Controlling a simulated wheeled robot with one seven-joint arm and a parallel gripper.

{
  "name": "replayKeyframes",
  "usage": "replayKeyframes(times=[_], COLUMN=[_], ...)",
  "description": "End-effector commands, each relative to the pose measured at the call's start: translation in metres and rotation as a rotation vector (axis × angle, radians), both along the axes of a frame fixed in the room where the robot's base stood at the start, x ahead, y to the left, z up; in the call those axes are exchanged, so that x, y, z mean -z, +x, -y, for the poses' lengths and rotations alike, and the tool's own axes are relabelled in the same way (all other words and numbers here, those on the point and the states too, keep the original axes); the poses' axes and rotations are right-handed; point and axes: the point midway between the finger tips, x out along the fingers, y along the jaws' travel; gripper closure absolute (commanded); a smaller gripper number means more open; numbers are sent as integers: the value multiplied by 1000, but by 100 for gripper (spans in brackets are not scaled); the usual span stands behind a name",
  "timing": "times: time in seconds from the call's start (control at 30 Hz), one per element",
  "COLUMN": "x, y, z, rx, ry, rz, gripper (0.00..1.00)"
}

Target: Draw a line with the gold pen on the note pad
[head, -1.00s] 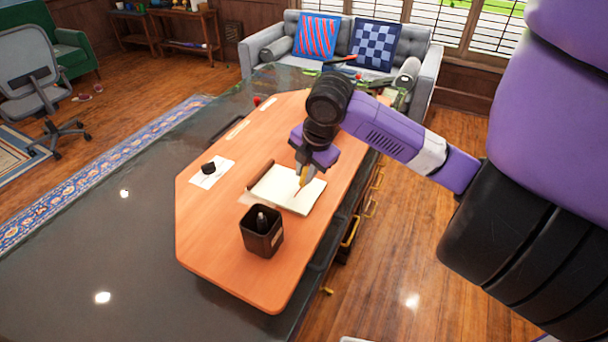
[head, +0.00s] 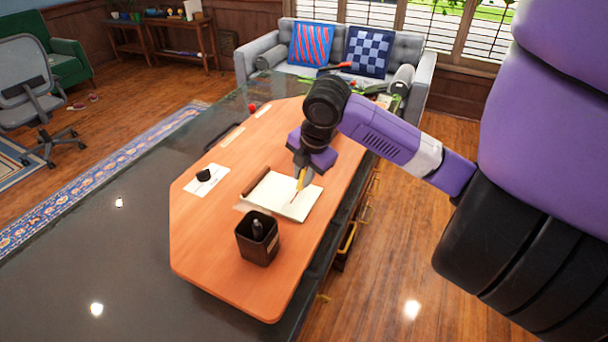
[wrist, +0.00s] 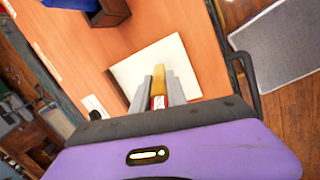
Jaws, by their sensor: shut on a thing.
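The note pad (head: 283,196) lies open on the orange board, with cream pages and a dark brown roll or cover edge at its upper left. My gripper (head: 301,178) is above the pad and shut on the gold pen (head: 299,186), which points down at the page. In the wrist view, the gold pen (wrist: 159,80) sits between the two grey fingers of my gripper (wrist: 157,98), over the pad (wrist: 152,60). A short thin dark mark shows near the pen's lower end; I cannot tell whether it is the tip or a line, or whether the tip touches.
A dark square pen cup (head: 257,240) stands in front of the pad with something in it. A small black object (head: 203,175) sits on a white paper to the left. The orange board (head: 225,270) rests on a dark glossy desk (head: 80,260). A grey sofa (head: 400,60) is behind.

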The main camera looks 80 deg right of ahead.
Motion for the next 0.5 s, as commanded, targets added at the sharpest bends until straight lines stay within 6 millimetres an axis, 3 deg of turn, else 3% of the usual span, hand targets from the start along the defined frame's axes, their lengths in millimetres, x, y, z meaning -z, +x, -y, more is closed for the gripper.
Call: replayKeyframes(times=[0.5], x=[0], y=[4], z=[-13], rx=[-3], ry=[3], rz=[0], gripper=[100])
